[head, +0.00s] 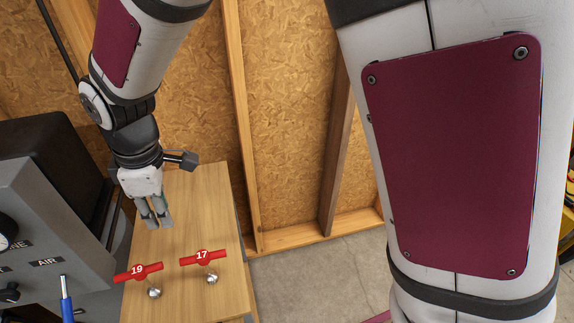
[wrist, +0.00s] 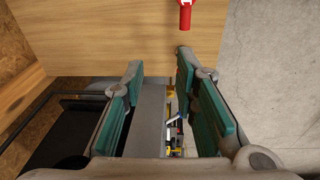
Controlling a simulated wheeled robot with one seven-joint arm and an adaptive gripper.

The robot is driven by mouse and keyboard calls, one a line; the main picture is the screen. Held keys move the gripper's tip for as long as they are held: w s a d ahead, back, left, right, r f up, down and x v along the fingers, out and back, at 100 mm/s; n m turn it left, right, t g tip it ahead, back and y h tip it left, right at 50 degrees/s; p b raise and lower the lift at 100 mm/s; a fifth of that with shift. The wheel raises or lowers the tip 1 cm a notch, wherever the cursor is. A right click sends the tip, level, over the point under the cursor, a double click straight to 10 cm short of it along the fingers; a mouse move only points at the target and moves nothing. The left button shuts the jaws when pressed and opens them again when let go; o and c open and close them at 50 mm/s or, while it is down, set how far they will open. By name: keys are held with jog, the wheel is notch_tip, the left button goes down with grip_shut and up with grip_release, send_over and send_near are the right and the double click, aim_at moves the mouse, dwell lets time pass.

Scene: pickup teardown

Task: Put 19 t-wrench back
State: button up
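The 19 t-wrench (head: 139,272) has a red crossbar marked 19 and a round silver end, and is at the near left of the wooden top. The 17 t-wrench (head: 203,257) looks alike and is to its right. My gripper (head: 156,226) is over the wooden top, behind both wrenches and apart from them. In the wrist view my gripper (wrist: 160,95) has its two teal-padded fingers wide apart with nothing between them. A red bar end (wrist: 185,14) shows at the top of that view; I cannot tell which wrench it is.
The wooden top (head: 190,200) is otherwise bare around the wrenches. A grey machine (head: 50,215) with a dial and an AIR label stands close on the left. A blue-handled tool (head: 66,300) is at the bottom left. Stud walls stand behind; concrete floor (head: 310,270) is clear on the right.

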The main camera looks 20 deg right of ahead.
jog(key=s+d+r+m+t, duration=0.1)
jog(key=s+d+r+m, duration=0.25)
jog(key=d+r, duration=0.4)
jog(key=s+d+r+m+t, duration=0.15)
jog(key=d+r+m, duration=0.35)
jog(key=d, duration=0.6)
jog(key=s+d+r+m+t+h, duration=0.1)
jog(key=s+d+m, duration=0.7)
jog(key=s+d, duration=0.2)
jog(key=shift+s+r, duration=0.2)
jog(key=shift+s, duration=0.65)
jog(key=shift+d, duration=0.15)
